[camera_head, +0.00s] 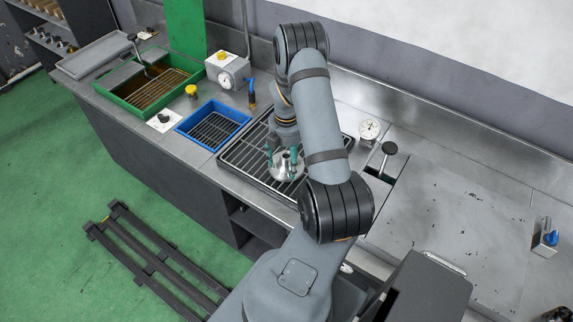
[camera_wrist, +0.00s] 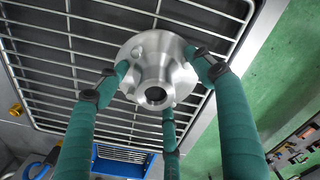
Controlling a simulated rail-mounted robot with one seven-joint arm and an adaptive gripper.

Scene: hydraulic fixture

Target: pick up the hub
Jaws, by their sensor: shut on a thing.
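The hub is a silver flanged metal piece with a raised central collar and a round bore. In the head view the hub (camera_head: 286,167) is at the black grate tray (camera_head: 236,160) in the middle of the bench. In the wrist view the hub (camera_wrist: 157,68) is between the green fingers. My gripper (camera_head: 283,163) points down and is shut on the hub, with fingers around its rim; it also shows in the wrist view (camera_wrist: 160,80). I cannot tell whether the hub touches the grate (camera_wrist: 60,60) or is just above it.
A blue tray (camera_head: 247,122) and a green tray (camera_head: 107,88) lie to the left on the bench. A round gauge (camera_head: 369,129) and a black-knobbed lever (camera_head: 389,148) stand to the right. The worktop at right (camera_head: 450,220) is mostly clear.

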